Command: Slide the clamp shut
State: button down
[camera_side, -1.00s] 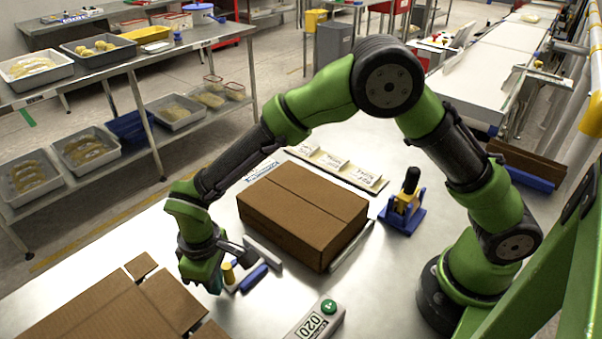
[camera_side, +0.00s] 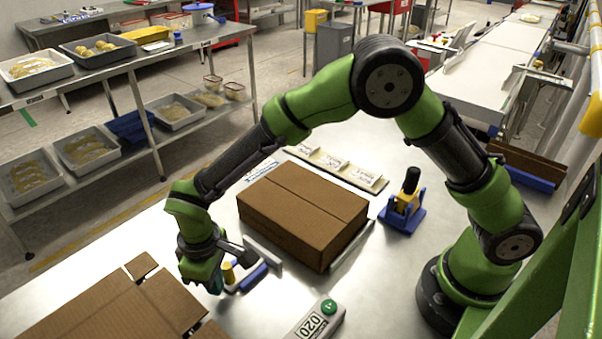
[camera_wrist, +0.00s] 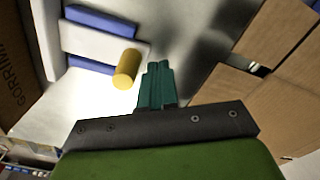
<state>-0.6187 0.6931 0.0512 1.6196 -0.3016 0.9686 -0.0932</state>
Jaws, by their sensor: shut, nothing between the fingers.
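The clamp has a pale upright plate (camera_side: 263,250), a pale slide bar (camera_wrist: 105,42) between blue rails (camera_wrist: 90,63), and a yellow knob (camera_side: 228,272). The plate faces the side of a closed brown carton (camera_side: 302,212); I cannot tell whether they touch. My gripper (camera_side: 216,286) is low over the table, at the knob's outer side, away from the carton. In the wrist view the teal fingers (camera_wrist: 157,82) are together and empty, just right of the yellow knob (camera_wrist: 126,68), with a narrow gap showing. The fingertips are partly hidden in the side view.
Flat cardboard (camera_side: 115,305) lies at the front left, close to my gripper. A display reading 020 (camera_side: 315,322) stands at the front. A blue stand with a black-topped yellow tool (camera_side: 405,203) is right of the carton. A label tray (camera_side: 335,167) lies behind it.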

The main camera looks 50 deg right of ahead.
aim_at(227, 265)
jog(key=shift+d, duration=0.15)
jog(key=shift+d, duration=1.6)
jog(key=shift+a+r, duration=0.2)
jog(key=shift+r, duration=0.8)
jog(key=shift+a+r, duration=0.25)
jog(key=shift+r, duration=0.8)
jog(key=shift+a+r, duration=0.2)
jog(key=shift+r, duration=0.8)
jog(key=shift+s+d+f+m, duration=0.15)
jog(key=shift+s+d+m, duration=0.25)
jog(key=shift+s+d, duration=0.35)
jog(key=s+d+r+m+t+y, duration=0.1)
jog(key=s+d+r+m+t, duration=0.2)
jog(key=s+d+r, duration=0.3)
jog(key=s+d+r+m+t+y, duration=0.1)
jog(key=s+d+r+m+t, duration=0.3)
jog(key=d+r, duration=0.7)
jog(key=s+d+m, duration=0.2)
jog(key=d, duration=0.2)
jog(key=shift+d, duration=0.3)
